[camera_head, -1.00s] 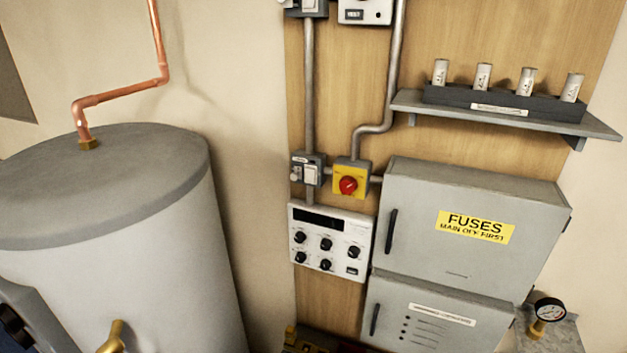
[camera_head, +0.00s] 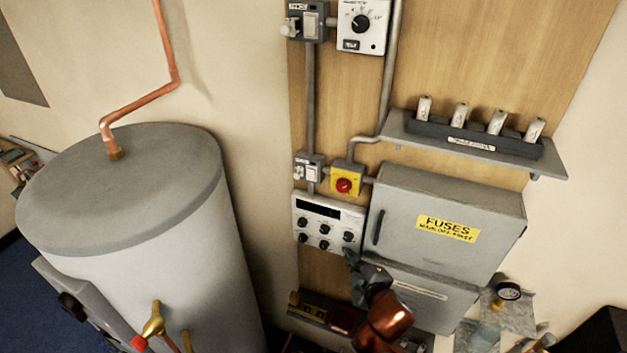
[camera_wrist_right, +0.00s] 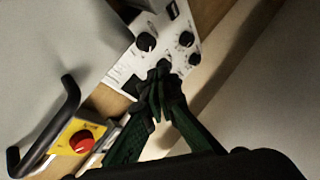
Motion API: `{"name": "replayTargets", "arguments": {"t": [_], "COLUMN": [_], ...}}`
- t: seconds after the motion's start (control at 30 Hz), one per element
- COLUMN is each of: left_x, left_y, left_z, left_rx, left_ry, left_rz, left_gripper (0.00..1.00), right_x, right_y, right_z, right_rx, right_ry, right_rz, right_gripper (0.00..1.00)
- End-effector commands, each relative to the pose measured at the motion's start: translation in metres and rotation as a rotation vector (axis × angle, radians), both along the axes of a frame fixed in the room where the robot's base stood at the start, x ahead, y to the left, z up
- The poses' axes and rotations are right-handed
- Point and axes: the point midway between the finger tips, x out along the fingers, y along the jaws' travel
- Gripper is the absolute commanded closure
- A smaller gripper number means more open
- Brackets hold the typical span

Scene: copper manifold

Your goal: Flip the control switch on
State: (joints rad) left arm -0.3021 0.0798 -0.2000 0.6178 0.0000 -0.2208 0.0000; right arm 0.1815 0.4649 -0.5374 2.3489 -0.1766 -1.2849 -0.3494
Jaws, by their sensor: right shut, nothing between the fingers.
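Two grey switch boxes with pale rockers are on the wooden backboard. The upper switch (camera_head: 305,22) is near the top edge, and the lower switch (camera_head: 307,168) is left of the yellow isolator (camera_head: 346,180) with its red knob. I cannot tell which is the control switch, or their on/off positions. A white control panel (camera_head: 328,222) with several black knobs is below the lower switch. My right gripper (camera_head: 350,256) is shut and empty at the panel's lower right edge. In the wrist view its fingertips (camera_wrist_right: 160,75) overlap the panel (camera_wrist_right: 175,25); contact is unclear. My left gripper is not in view.
The grey fuse cabinet (camera_head: 455,205) with a protruding handle (camera_head: 379,227) stands right of the panel. A shelf (camera_head: 480,152) holding several fuses is above it. A large grey tank (camera_head: 190,250) with a copper pipe (camera_head: 165,50) stands at left. A pressure gauge (camera_head: 508,291) is lower right.

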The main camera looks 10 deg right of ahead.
Motion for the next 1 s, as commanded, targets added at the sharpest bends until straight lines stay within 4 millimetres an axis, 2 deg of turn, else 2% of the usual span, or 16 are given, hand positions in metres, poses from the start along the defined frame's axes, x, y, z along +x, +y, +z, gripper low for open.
{"name": "replayTargets", "arguments": {"t": [0.03,0.1,0.2,0.3,0.47,0.8,1.0], "left_x": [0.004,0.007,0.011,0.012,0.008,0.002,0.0], "left_y": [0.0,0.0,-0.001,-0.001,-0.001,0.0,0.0], "left_z": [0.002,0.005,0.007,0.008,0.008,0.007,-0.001], "left_rx": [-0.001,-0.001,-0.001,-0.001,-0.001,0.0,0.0], "left_ry": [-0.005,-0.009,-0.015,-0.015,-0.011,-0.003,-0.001], "left_rz": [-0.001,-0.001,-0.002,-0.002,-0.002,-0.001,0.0], "left_gripper": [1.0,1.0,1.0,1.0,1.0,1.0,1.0], "right_x": [0.01,0.016,0.019,0.018,0.016,0.017,0.024], "right_y": [0.019,0.04,0.063,0.078,0.086,0.086,0.082], "right_z": [0.041,0.081,0.125,0.152,0.166,0.165,0.162], "right_rx": [-0.073,-0.161,-0.26,-0.326,-0.366,-0.364,-0.367], "right_ry": [-0.091,-0.187,-0.296,-0.365,-0.404,-0.403,-0.401], "right_rz": [0.065,0.133,0.202,0.242,0.264,0.263,0.248], "right_gripper": [1.0,1.0,1.0,1.0,1.0,1.0,1.0]}}
